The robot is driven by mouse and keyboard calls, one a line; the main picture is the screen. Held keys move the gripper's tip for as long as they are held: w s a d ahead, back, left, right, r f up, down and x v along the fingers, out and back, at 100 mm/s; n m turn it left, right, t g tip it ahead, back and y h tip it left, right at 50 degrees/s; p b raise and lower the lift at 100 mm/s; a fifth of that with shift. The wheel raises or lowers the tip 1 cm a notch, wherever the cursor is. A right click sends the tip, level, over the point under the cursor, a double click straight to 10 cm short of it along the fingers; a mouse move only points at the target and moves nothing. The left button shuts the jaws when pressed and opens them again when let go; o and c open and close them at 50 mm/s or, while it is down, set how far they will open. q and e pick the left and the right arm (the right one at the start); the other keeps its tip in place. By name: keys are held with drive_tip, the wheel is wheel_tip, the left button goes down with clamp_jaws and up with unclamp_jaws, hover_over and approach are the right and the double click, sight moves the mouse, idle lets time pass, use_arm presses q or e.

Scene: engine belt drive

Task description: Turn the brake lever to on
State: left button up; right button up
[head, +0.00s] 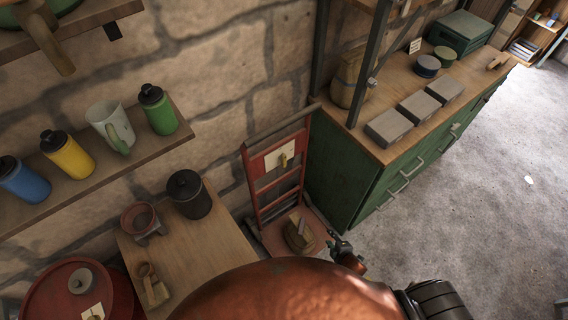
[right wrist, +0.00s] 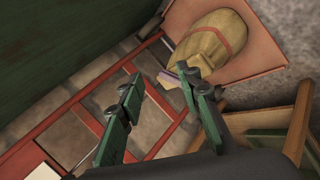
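A red hand truck (head: 256,202) leans near the stone wall. A cream plate with a small yellow lever (head: 284,160) is on its upper frame; I take this for the brake lever, but no on/off marking is legible. A similar plate with a yellowish piece (head: 93,313) sits on the red drum at bottom left. My right gripper (head: 341,246) is to the right of the hand truck's foot, apart from the lever. My left gripper is not in view.
A tied sack (right wrist: 211,42) rests on the hand truck's foot plate. The green cabinet (head: 345,165) stands close at its right. A small wooden table (head: 205,245) with a dark canister (head: 188,194) is at its left. Concrete floor (head: 480,200) is clear at the right.

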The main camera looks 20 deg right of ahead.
drive_tip(key=w+a+r+n+t+b, duration=0.25)
drive_tip(key=w+r+n, duration=0.3)
drive_tip(key=w, duration=0.35)
drive_tip(key=n+t+y+b, duration=0.5)
drive_tip(key=n+y+b, duration=0.15)
drive_tip(key=n, duration=1.25)
approach(285, 159)
drive_tip(key=w, duration=0.2)
drive_tip(key=shift+h, duration=0.25)
drive_tip(key=x, duration=0.3)
drive_tip(key=a+x, duration=0.1)
drive_tip(key=x, duration=0.2)
drive_tip(key=shift+w+r, duration=0.1)
drive_tip(key=shift+w, duration=0.05)
drive_tip(key=shift+w+a, duration=0.2)
drive_tip(key=shift+w, duration=0.25)
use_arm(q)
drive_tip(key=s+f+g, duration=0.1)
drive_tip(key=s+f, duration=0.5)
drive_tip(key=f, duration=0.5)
use_arm(e)
clamp_jaws()
